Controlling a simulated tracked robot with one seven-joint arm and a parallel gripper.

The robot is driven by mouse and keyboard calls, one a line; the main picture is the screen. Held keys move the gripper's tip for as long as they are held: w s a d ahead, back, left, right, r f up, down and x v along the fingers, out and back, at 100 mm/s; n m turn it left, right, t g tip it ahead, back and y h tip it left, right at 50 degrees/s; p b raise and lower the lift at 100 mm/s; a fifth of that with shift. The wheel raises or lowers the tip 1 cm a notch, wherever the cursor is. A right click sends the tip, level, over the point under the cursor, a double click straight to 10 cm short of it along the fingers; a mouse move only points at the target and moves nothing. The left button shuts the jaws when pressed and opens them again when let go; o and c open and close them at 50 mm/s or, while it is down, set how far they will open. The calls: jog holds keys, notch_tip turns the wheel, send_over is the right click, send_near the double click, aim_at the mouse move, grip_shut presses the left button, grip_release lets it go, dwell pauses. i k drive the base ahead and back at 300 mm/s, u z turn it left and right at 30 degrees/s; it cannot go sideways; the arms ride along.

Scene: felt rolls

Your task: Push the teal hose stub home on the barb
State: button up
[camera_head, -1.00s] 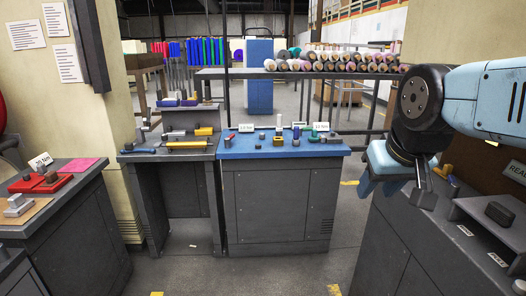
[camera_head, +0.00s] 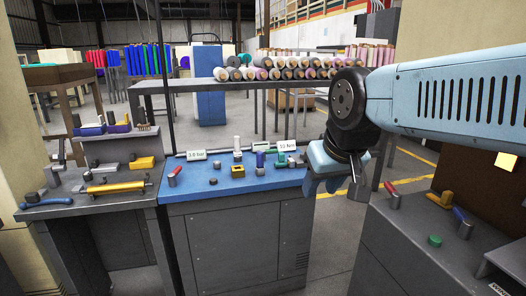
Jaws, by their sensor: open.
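My gripper (camera_head: 335,188) hangs from the blue arm at right of centre, pointing down, with its fingers apart and nothing seen between them. It is just right of the blue-topped bench (camera_head: 220,187). A small green upright piece (camera_head: 281,159) stands near that bench's right end, close to my gripper. A short green round piece (camera_head: 435,241) lies on the grey bench at right. Both are too small to tell whether either is the teal hose stub. I cannot make out the barb.
A grey bench (camera_head: 100,205) with tools adjoins at left. The grey bench at right holds red- and blue-handled items. Open floor lies between the benches.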

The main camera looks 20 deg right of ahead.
aim_at(281, 163)
jog(key=i, duration=1.75)
jog(key=z, duration=0.05)
